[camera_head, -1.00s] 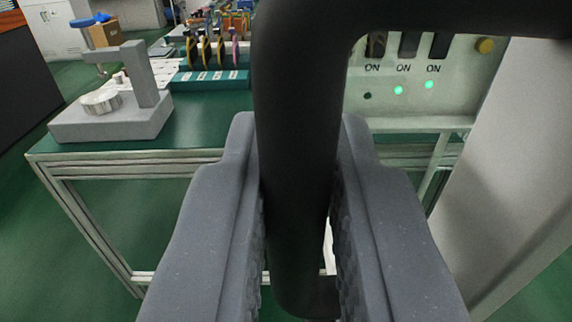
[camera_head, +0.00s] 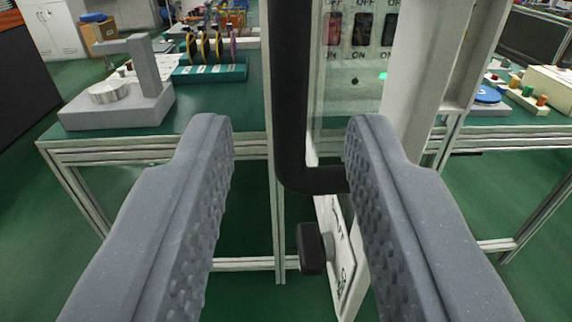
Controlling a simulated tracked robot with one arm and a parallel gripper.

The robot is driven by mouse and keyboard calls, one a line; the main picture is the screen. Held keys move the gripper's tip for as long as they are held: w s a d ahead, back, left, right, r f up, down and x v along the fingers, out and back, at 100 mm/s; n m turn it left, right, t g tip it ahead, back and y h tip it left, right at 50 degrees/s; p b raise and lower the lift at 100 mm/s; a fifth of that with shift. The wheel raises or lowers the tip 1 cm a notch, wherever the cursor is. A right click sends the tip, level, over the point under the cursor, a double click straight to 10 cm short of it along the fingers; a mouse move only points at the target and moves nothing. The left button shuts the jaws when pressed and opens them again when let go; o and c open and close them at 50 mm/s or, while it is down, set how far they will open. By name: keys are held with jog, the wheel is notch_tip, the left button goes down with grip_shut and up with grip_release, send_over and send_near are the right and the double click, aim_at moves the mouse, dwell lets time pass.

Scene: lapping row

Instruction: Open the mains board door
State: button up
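The black handle (camera_head: 291,95) is an upright bar that bends to the right at its lower end. It stands between the fingers of my gripper (camera_head: 290,125), which is open with a clear gap on both sides of the bar. The mains board door (camera_head: 342,285) shows as a narrow pale panel seen at a steep angle, with a lettered sign and a black knob (camera_head: 312,248) low on it. The board's switches (camera_head: 362,30) and a lit green lamp show behind the handle. My right finger hides part of the door; how far it stands open I cannot tell.
A green-topped bench (camera_head: 195,115) stands at the left, with a grey stand (camera_head: 120,105) and a rack of coloured discs (camera_head: 210,68) on it. A pale post (camera_head: 420,65) rises right of the switches. Another bench with small parts (camera_head: 525,95) is at the right.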

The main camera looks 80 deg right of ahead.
jog(key=s+a, duration=0.1)
jog(key=a, duration=0.6)
jog(key=shift+a+b, duration=0.25)
jog(key=shift+b, duration=0.15)
